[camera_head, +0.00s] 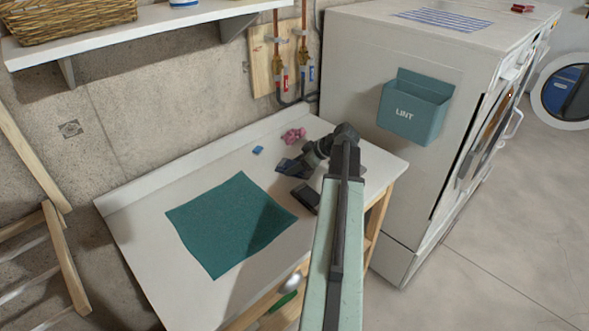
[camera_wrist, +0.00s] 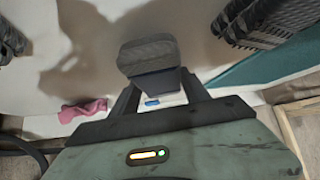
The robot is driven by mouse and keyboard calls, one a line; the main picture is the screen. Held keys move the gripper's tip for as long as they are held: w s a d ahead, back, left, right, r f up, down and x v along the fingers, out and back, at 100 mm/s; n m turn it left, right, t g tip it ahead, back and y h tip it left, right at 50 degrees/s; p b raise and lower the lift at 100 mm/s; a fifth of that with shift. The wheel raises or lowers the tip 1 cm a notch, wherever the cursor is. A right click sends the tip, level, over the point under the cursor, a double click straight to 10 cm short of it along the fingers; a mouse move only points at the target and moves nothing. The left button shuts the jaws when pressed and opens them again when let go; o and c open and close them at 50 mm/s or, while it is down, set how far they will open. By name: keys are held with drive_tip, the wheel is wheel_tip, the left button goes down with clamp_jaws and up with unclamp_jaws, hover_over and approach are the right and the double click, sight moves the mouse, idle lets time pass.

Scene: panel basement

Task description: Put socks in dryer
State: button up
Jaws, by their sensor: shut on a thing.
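My gripper (camera_head: 298,182) is over the right end of the white table, with its dark jaw parts showing. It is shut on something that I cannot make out. In the wrist view a dark grey block (camera_wrist: 148,55) is in the middle, and dark ribbed shapes (camera_wrist: 265,20) are at the upper edges. A crumpled pink cloth (camera_head: 293,135) lies on the table beyond my gripper; I cannot tell if it is a sock. It also shows in the wrist view (camera_wrist: 84,109). The white machine (camera_head: 365,60) on the right, apparently the dryer, shows its side; its front is steeply angled.
A teal mat (camera_head: 235,225) and small blue piece (camera_head: 258,150) lie on the white table (camera_head: 135,215). A teal LINT bin (camera_head: 412,108) hangs on the machine. A round white-rimmed door or opening (camera_head: 540,98) is far right. Floor (camera_head: 500,240) is clear at lower right.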

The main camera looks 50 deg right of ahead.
wheel_tip(320, 180, up, 10)
drive_tip(key=p, duration=1)
